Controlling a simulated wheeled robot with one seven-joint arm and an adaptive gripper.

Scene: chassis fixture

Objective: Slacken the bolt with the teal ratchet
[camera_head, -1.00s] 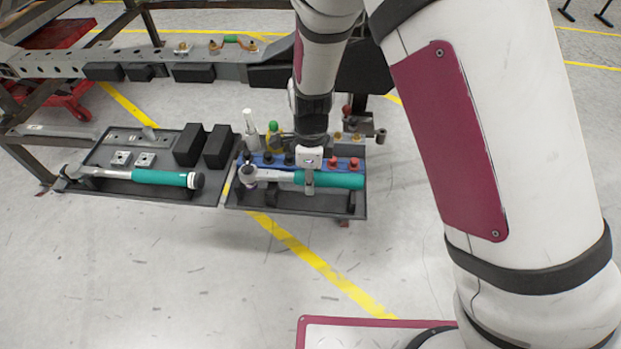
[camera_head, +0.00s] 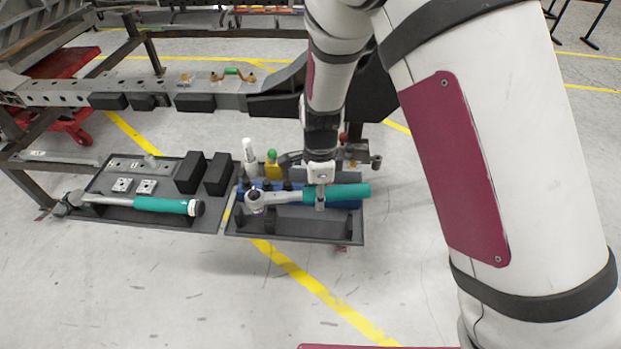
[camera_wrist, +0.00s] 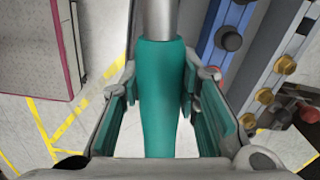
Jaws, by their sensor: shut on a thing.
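The teal ratchet (camera_head: 281,197) has a teal handle, a silver shaft and a round head at its left end. My gripper (camera_head: 320,195) is shut around its handle near the shaft, and holds it level just above the right tray (camera_head: 300,238). In the wrist view the teal handle (camera_wrist: 163,100) lies between the two fingers of my gripper (camera_wrist: 163,85), with the silver shaft pointing away. Small brass-coloured bolts (camera_head: 185,77) sit on the chassis rail (camera_head: 65,94) at the back. I cannot tell which is the task's bolt.
A second teal-handled tool (camera_head: 160,205) lies on the left tray (camera_head: 120,214) beside black blocks (camera_head: 190,172). Floor in front is clear.

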